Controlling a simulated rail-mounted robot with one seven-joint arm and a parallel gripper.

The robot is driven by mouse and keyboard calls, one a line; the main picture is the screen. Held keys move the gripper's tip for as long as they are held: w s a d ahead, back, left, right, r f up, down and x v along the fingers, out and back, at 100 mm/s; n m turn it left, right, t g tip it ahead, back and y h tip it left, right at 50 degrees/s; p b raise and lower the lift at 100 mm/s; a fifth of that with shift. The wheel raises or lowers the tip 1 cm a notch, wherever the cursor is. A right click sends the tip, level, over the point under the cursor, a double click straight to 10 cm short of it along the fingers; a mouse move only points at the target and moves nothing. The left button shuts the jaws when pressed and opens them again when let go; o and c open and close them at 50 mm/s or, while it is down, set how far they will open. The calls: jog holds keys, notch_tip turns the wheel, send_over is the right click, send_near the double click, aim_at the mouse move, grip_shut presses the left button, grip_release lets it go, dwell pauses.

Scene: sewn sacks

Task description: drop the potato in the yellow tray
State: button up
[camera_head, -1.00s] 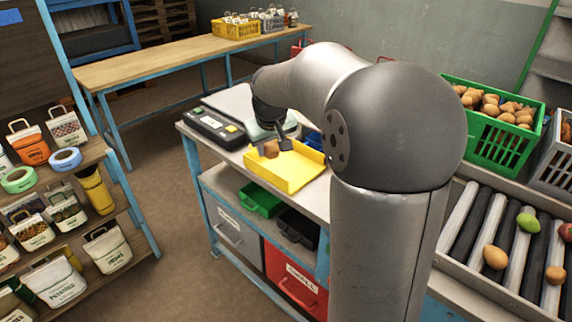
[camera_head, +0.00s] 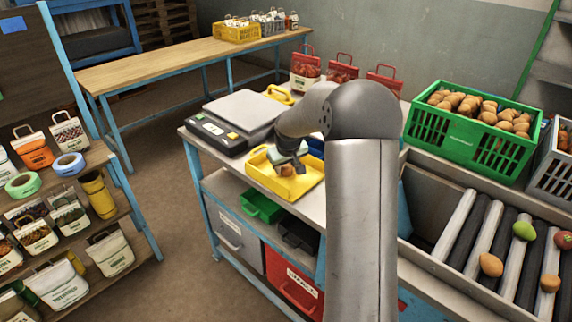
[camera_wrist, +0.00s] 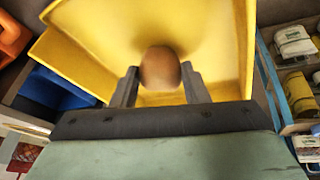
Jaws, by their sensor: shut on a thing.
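The potato (camera_wrist: 160,68) is brown and rounded, held between the two fingers of my gripper (camera_wrist: 158,84) in the wrist view. In the head view the potato (camera_head: 287,170) shows small below my gripper (camera_head: 292,164). The yellow tray (camera_head: 308,184) stands on the bench, and my gripper is over it. In the wrist view the yellow tray (camera_wrist: 215,40) fills the background behind the potato. I cannot tell whether the potato touches the tray floor.
A scale (camera_head: 240,112) stands left of the tray. A blue container (camera_head: 316,147) is right behind it. Red-handled sacks (camera_head: 340,76) stand farther back. A green crate of potatoes (camera_head: 470,130) and a roller conveyor (camera_head: 500,245) with loose produce are at the right.

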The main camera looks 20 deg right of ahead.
jog(key=shift+f, duration=0.25)
jog(key=o, duration=1.1)
jog(key=shift+r, duration=0.1)
jog(key=shift+r, duration=0.25)
jog(key=b+v, duration=0.1)
jog(key=v, duration=1.1)
jog(key=s+a+f+g, duration=0.1)
jog(key=s+a, duration=0.4)
jog(key=s, duration=0.6)
jog(key=s+a+f+g+y, duration=0.1)
jog(key=s+a+f, duration=0.2)
jog(key=s+a, duration=0.3)
jog(key=s+a+f+g, duration=0.2)
jog(key=s+a, duration=0.4)
jog(key=s, duration=0.9)
jog(key=shift+s+a+f+y, duration=0.25)
jog(key=shift+s+f+y, duration=0.15)
jog(key=shift+f, duration=0.1)
